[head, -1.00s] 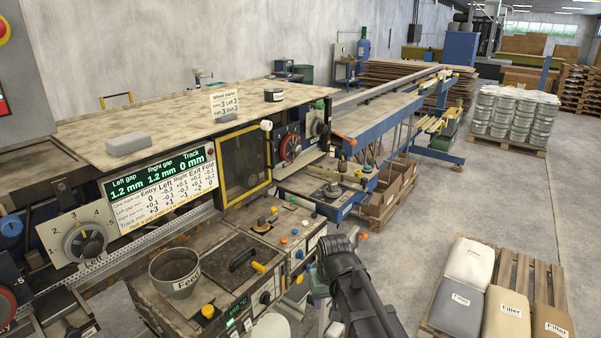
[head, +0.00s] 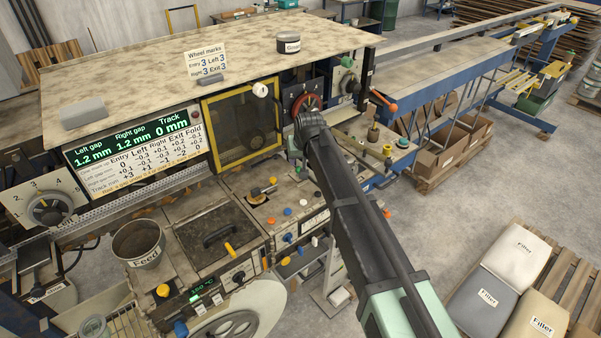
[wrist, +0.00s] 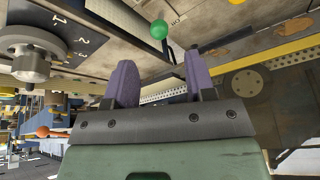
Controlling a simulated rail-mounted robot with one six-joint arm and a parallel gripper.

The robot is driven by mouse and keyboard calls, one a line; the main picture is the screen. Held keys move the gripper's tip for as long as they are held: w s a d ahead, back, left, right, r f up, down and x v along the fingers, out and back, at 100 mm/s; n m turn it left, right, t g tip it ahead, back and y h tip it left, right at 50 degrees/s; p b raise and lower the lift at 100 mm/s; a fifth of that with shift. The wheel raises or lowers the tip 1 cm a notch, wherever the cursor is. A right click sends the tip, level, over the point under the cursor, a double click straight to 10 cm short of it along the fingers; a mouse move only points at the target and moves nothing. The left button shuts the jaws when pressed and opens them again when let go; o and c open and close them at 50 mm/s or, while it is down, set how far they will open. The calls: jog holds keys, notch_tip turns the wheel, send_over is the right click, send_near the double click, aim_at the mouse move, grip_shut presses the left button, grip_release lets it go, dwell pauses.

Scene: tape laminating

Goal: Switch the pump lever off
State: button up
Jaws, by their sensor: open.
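My gripper (wrist: 160,82) shows in the wrist view with two purple fingers spread apart and nothing between them. A green ball knob (wrist: 159,29) lies beyond the fingertips, a little above the gap in the picture, with small upside-down lettering beside it. It looks like a lever end and may be the pump lever, but no pump label is readable. The fingers do not visibly touch it. In the head view my arm reaches up to the machine's right part, and the gripper's fingers are hidden there.
A grey numbered dial (wrist: 28,62) is left of the gripper in the wrist view. In the head view, a yellow-framed window (head: 243,125), a red-ringed dial (head: 306,104) and an orange-ended lever (head: 383,101) are near my arm. The Feed pot (head: 138,246) stands lower left.

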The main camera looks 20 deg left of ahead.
aim_at(299, 168)
jog(key=b+x, duration=0.6)
jog(key=x, duration=0.2)
jog(key=shift+f, duration=0.4)
jog(key=shift+r, duration=0.2)
jog(key=shift+c, duration=0.3)
